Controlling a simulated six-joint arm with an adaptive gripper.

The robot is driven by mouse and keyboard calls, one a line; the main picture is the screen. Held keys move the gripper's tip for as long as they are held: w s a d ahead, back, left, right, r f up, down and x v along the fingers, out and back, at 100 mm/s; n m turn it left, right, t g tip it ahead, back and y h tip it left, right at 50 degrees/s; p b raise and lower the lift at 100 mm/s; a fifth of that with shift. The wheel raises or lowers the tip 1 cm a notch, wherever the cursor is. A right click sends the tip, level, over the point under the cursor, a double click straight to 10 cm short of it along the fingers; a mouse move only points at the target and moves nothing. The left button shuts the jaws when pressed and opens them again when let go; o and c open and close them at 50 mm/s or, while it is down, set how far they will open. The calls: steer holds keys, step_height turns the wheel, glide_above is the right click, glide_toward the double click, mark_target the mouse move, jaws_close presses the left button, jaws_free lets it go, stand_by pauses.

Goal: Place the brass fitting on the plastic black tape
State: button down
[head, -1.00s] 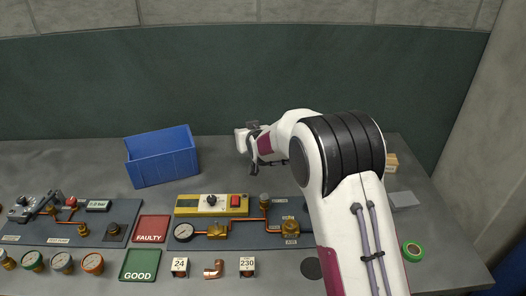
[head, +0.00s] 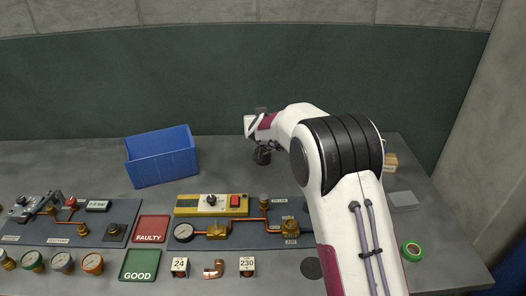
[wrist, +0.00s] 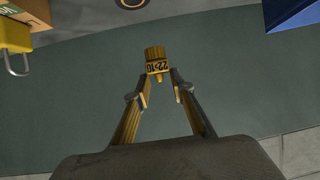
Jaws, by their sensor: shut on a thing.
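In the wrist view my gripper (wrist: 158,90) is shut on a brass fitting (wrist: 154,54), a short stepped cylinder with a dark-marked label band. Both fingertips are at its sides, and it is held in the air before the green back wall. In the head view my gripper (head: 262,153) is beyond the elbow, right of the blue bin, small and dark; the fitting cannot be made out there. A dark ring with a tan centre (wrist: 131,3), perhaps the black tape, is cut off at the wrist view's top edge, apart from the fitting.
The blue bin (head: 161,157) stands left of my gripper. A yellow padlock (wrist: 14,38) and a cardboard box (wrist: 22,10) show in the wrist view. Gauge panels, trays, a flat black disc (head: 311,268) and green tape (head: 412,251) lie nearer the front.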

steer(key=shift+w+d+r+m+h, duration=0.3)
steer(key=shift+w+d+r+h, duration=0.1)
steer(key=shift+w+d+r, duration=0.5)
steer(key=shift+s+f+y, duration=0.15)
steer(key=shift+f+y, duration=0.1)
steer(key=shift+y, duration=0.15)
stand_by(0.4)
steer(key=shift+f, duration=0.15)
steer(key=shift+f, duration=3)
steer(key=shift+f, duration=1.85)
steer(key=shift+f, duration=0.15)
